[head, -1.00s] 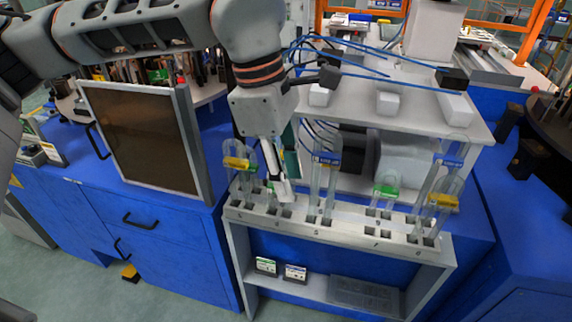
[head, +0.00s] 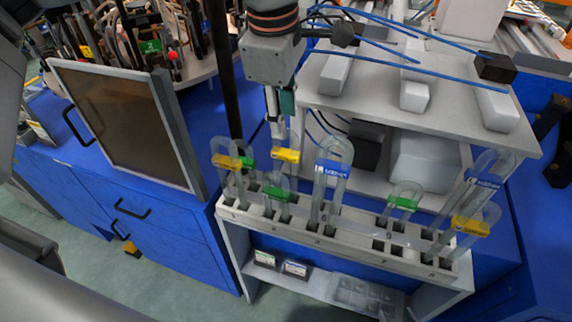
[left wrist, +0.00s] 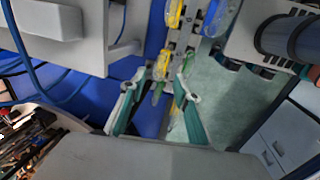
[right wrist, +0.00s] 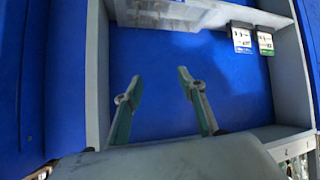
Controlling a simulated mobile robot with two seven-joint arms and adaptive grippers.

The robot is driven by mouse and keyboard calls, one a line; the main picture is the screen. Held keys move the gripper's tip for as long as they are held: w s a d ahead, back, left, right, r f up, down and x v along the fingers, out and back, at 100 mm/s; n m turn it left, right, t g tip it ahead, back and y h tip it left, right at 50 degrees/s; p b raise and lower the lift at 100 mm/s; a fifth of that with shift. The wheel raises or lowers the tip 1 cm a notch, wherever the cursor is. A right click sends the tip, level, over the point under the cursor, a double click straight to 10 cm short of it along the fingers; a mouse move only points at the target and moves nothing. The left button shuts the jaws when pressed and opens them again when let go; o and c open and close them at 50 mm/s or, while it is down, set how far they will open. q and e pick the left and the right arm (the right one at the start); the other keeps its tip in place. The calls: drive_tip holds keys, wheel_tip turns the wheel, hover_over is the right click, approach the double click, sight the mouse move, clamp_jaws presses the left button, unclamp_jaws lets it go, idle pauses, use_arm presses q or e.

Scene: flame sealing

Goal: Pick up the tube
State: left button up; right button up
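The clear U-shaped tubes stand in a white slotted rack (head: 318,236). At its left end are tubes with yellow labels (head: 227,162) (head: 285,155) and green labels (head: 248,163) (head: 277,193). A blue-labelled tube (head: 332,172) stands near the middle. Green (head: 403,203), blue (head: 483,180) and yellow (head: 470,227) labelled tubes stand at the right. My left gripper (head: 276,128) points down behind the left tubes. My right gripper (right wrist: 156,86) is open and empty, facing a blue panel.
A framed dark panel (head: 125,125) stands left of the rack. A white shelf unit (head: 400,105) with blue cables rises behind the rack. Small boxes (head: 295,268) and a clear tray (head: 362,295) lie on the shelf below; the boxes also show in the right wrist view (right wrist: 252,38).

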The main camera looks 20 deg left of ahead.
use_arm(q)
drive_tip(key=shift+w+d+f, duration=0.1)
drive_tip(key=shift+w+f, duration=0.1)
drive_tip(key=shift+f, duration=0.5)
drive_tip(key=shift+w+a+f, duration=0.1)
drive_tip(key=shift+w+f, duration=0.1)
drive_tip(key=shift+f, duration=0.55)
drive_tip(key=shift+w+d+f, duration=0.1)
drive_tip(key=shift+w+f, duration=0.1)
drive_tip(key=shift+f, duration=0.5)
drive_tip(key=shift+c, duration=0.4)
clamp_jaws()
drive_tip(key=shift+r, duration=0.1)
